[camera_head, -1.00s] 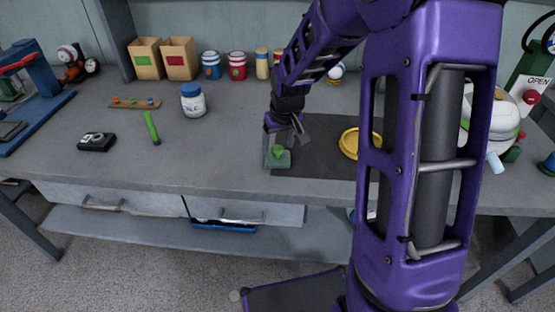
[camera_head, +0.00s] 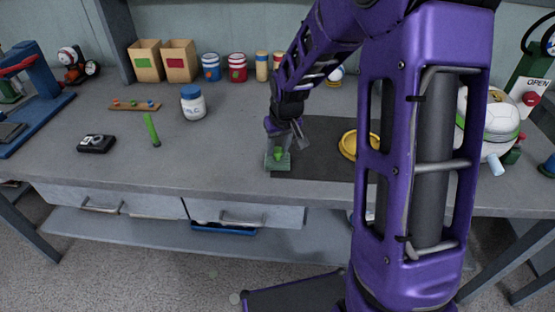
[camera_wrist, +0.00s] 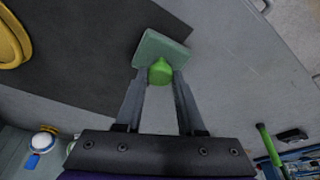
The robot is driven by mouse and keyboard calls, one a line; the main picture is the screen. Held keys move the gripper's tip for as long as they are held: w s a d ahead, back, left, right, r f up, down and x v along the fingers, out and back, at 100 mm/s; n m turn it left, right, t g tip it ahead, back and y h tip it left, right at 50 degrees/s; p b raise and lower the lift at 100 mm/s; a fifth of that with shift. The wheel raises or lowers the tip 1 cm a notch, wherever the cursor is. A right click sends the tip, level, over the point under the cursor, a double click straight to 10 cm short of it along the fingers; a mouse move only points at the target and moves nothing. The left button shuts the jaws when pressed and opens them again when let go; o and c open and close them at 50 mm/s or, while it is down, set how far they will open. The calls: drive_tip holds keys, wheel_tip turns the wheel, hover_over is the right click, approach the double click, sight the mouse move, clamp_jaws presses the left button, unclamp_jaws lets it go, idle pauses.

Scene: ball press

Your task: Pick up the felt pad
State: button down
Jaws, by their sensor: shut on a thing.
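The felt pad (camera_head: 277,163) is a grey-green block with a bright green knob on top. It is at the left front edge of a dark mat (camera_head: 322,140) on the bench. My gripper (camera_head: 278,152) is above it with the fingers pointing down. In the wrist view my gripper (camera_wrist: 160,76) has its two fingers on either side of the green knob, shut on it. The pad (camera_wrist: 160,48) shows beyond the fingertips there, slightly turned. I cannot tell whether the pad touches the mat or is just above it.
A yellow dish (camera_head: 348,143) lies on the mat, partly behind my arm. A white jar (camera_head: 193,103), a green stick (camera_head: 152,130) and a black device (camera_head: 96,143) stand to the left. Boxes and tins line the back. The bench's front edge is close to the pad.

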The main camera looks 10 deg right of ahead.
sight(279, 151)
wheel_tip(279, 151, up, 10)
drive_tip(key=p, duration=0.2)
idle(0.4)
drive_tip(key=c, duration=1.3)
unclamp_jaws()
clamp_jaws()
drive_tip(key=shift+d+r, duration=0.1)
